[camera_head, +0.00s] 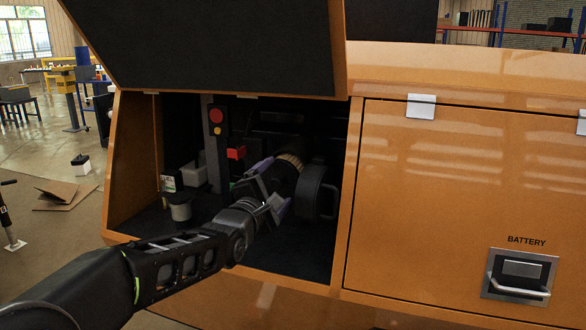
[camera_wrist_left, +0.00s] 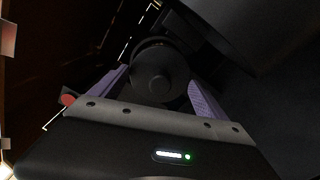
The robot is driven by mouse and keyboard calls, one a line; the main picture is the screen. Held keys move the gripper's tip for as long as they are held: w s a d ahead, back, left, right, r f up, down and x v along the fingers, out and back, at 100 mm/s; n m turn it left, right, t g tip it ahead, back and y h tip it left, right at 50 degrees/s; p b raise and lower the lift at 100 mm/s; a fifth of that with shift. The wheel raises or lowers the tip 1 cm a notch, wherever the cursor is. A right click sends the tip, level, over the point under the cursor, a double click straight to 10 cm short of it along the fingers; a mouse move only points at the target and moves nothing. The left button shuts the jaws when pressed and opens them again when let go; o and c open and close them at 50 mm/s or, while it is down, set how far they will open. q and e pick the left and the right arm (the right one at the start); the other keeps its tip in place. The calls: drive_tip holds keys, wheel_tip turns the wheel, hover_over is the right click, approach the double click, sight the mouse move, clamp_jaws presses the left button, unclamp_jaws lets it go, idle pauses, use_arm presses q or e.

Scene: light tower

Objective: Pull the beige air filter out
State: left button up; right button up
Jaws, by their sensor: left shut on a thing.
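The beige air filter (camera_head: 289,161) shows as a short strip of pleated beige inside the open compartment of the orange machine. My left gripper (camera_head: 276,182) reaches into the compartment, its purple fingers at the near end of the filter, and hides much of it. In the left wrist view, a dark round end piece with a central knob (camera_wrist_left: 157,76) sits between the two purple fingers, which are shut on it. I cannot tell how deep the filter sits in its housing. My right gripper is in neither view.
A black round cover with a handle (camera_head: 318,190) stands just right of my gripper. A dark post with red and yellow buttons (camera_head: 216,130) and a pale container with a dark top (camera_head: 180,209) are to the left. The raised hatch (camera_head: 205,45) hangs above.

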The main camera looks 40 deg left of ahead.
use_arm(q)
drive_tip(key=shift+b+v, duration=0.9)
drive_tip(key=shift+v, duration=2.05)
drive_tip(key=shift+b+v, duration=0.55)
drive_tip(key=shift+v, duration=2)
drive_tip(key=shift+r, duration=0.1)
